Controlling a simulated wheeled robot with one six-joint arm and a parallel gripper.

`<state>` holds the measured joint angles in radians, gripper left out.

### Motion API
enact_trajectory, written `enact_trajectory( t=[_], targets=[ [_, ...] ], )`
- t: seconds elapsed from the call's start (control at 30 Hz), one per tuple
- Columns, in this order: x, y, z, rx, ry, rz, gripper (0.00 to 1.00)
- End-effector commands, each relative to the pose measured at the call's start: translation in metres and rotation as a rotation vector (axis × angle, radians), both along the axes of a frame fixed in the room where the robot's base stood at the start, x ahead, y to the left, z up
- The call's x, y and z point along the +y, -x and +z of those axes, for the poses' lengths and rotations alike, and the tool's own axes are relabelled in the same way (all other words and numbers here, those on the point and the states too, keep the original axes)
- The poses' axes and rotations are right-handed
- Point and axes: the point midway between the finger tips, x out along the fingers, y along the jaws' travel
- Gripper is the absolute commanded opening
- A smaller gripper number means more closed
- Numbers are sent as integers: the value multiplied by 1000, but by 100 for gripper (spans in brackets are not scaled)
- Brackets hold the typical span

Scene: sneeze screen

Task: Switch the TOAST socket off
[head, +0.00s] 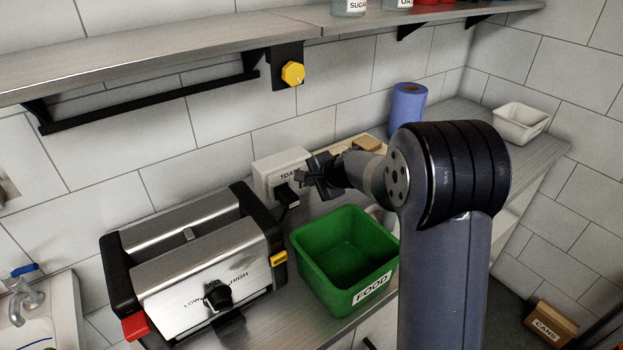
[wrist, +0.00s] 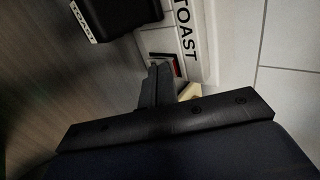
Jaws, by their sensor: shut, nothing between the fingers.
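The white TOAST socket (head: 267,170) is on the tiled wall behind the counter, just right of the toaster. Its TOAST lettering also shows in the wrist view (wrist: 187,42). My gripper (head: 299,178) is shut and empty, in front of the socket. In the wrist view its fingertips (wrist: 155,68) are at the switch and partly cover it; I cannot tell whether they touch.
A silver toaster (head: 205,282) stands left of the socket. A green FOOD bin (head: 320,268) is below my gripper. A blue roll (head: 407,108) and a white tub (head: 520,122) stand further right. A shelf (head: 180,40) with a yellow knob (head: 292,74) is above.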

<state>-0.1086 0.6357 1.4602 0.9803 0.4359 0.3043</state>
Motion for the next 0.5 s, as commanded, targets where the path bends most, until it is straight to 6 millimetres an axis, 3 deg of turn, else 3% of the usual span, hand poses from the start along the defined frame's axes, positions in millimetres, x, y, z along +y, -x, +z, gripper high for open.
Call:
enact_trajectory(
  t=[0.5],
  targets=[
    [0,0,16,0,-1,-1,0]
  ],
)
